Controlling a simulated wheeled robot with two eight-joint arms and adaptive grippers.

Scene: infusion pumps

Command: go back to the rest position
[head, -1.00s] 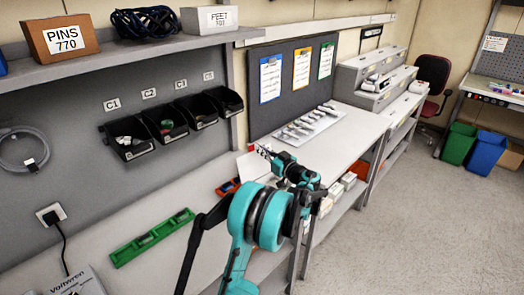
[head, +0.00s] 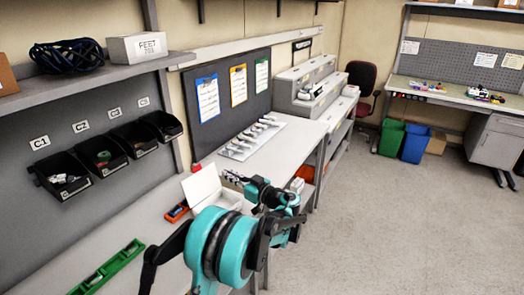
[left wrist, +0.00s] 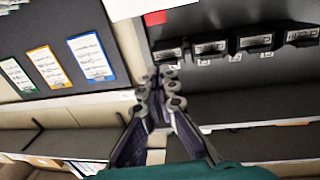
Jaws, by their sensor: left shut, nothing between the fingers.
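My left arm is teal and black and rises from the bottom of the head view over the workbench (head: 130,222). My left gripper (head: 230,177) is in front of a white open box or case (head: 203,185) in that picture; I cannot tell how far apart they are. In the left wrist view the gripper fingers (left wrist: 160,85) are together and empty. My right gripper is not in view.
Black bins (head: 62,178) hang on the grey panel at left. A green tray (head: 105,270) and a small orange-red tray (head: 177,211) lie on the bench. A rack of small tools (head: 252,138) sits further back. Open floor (head: 400,220) lies to the right.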

